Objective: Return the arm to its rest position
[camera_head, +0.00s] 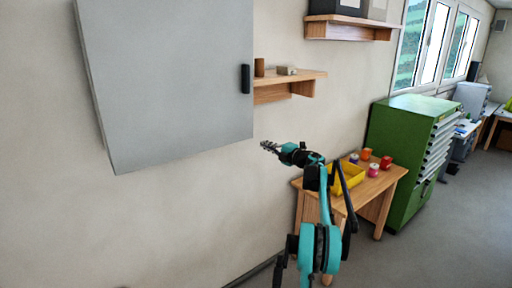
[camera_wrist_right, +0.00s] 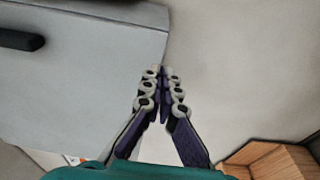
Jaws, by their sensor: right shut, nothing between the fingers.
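My right gripper (camera_head: 269,147) is shut and empty at the end of the teal right arm, in the middle of the head view. It points left, in front of the bare wall, just below and right of the grey cabinet door (camera_head: 170,80). In the right wrist view the gripper's fingers (camera_wrist_right: 161,80) meet at the tips with nothing between them. The cabinet door (camera_wrist_right: 75,80) shows there at the left, with its dark handle at the upper left. My left gripper is in neither view.
A wooden table (camera_head: 390,176) with a yellow bin (camera_head: 349,183) and several small red, orange and white items stands behind my right arm. A green drawer cabinet (camera_head: 400,140) is beyond it. Two wooden shelves hang on the wall; the lower shelf (camera_head: 300,80) holds small items. Floor is free at the right.

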